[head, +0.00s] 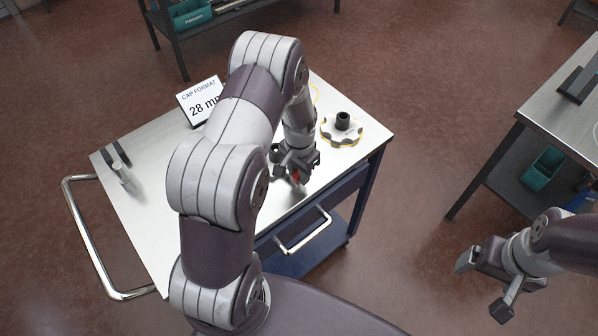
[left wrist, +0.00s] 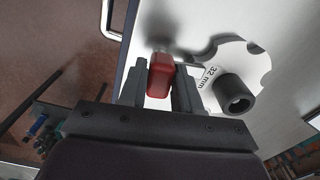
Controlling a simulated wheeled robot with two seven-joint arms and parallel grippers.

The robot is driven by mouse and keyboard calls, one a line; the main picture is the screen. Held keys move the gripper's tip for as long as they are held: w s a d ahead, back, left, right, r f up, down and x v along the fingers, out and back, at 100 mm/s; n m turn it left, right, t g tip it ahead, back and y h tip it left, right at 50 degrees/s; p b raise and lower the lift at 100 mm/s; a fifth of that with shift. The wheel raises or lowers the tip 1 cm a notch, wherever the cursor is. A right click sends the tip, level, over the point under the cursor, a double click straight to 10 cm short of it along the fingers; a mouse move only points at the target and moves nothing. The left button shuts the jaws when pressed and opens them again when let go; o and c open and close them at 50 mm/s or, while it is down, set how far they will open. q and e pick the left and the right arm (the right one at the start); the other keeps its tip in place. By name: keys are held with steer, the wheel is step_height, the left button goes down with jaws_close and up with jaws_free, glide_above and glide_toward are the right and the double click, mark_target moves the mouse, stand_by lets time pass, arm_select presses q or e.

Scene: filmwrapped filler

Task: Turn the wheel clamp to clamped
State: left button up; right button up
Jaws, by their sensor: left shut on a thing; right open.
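My left gripper (head: 297,174) is over the cart top near its front edge. In the left wrist view (left wrist: 160,88) its two dark fingers are shut on a red handle (left wrist: 160,73), which looks like the grip of the wheel clamp. Only a small red patch shows in the head view (head: 295,178). The rest of the clamp is mostly hidden by the gripper, so I cannot tell its turn position. A pale notched wheel marked 32 mm (left wrist: 258,62) with a dark hub (left wrist: 235,93) lies beside the handle. My right gripper (head: 486,284) is open and empty, over the floor at the right.
The steel cart top (head: 145,205) carries a notched wheel with yellow edging (head: 342,130), a "CAP FORMAT 28 mm" sign (head: 199,101) and a small dark fixture at the left (head: 117,160). A chrome rail (head: 95,250) borders the cart. Another bench (head: 560,95) stands right.

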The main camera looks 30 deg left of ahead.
arm_select(q)
steer(key=shift+f+m, duration=0.1)
steer(key=shift+m, duration=0.8)
steer(key=o, duration=1)
steer(key=shift+c, duration=0.2)
steer(key=shift+w+d, duration=0.1)
steer(key=shift+w, duration=0.05)
step_height(320, 180, up, 13)
steer(key=b, duration=0.2)
steer(key=shift+f+b, duration=0.2)
steer(key=shift+b, duration=0.1)
